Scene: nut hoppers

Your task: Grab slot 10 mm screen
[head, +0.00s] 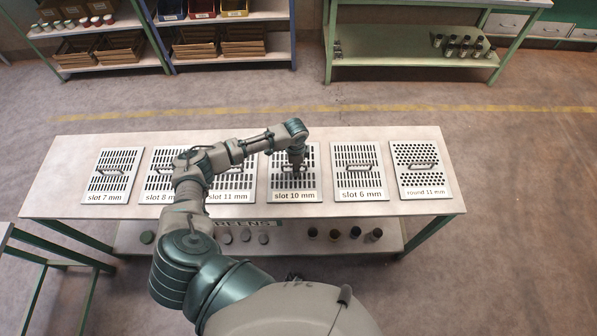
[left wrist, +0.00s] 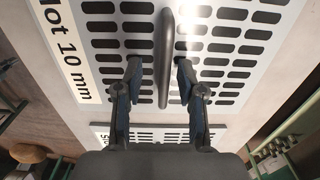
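The slot 10 mm screen (head: 308,192) is a pale plate with rows of dark slots and a dark bar handle, lying on the long table. It also shows in the left wrist view (left wrist: 92,55), with its printed label on the left and its handle (left wrist: 165,45) running up the middle. My left gripper (head: 296,166) points down over this screen in the head view. In the left wrist view its fingers (left wrist: 158,68) are apart, one on each side of the handle, with gaps on both sides. The gripper hides part of the handle in the head view. My right gripper is not in view.
Screens slot 7 mm (head: 112,177), slot 8 mm (head: 160,177), slot 11 mm (head: 229,196), slot 6 mm (head: 358,175) and round 11 mm (head: 420,172) share the table (head: 90,145). A lower shelf holds small round items. Shelving units (head: 250,62) stand beyond a clear floor.

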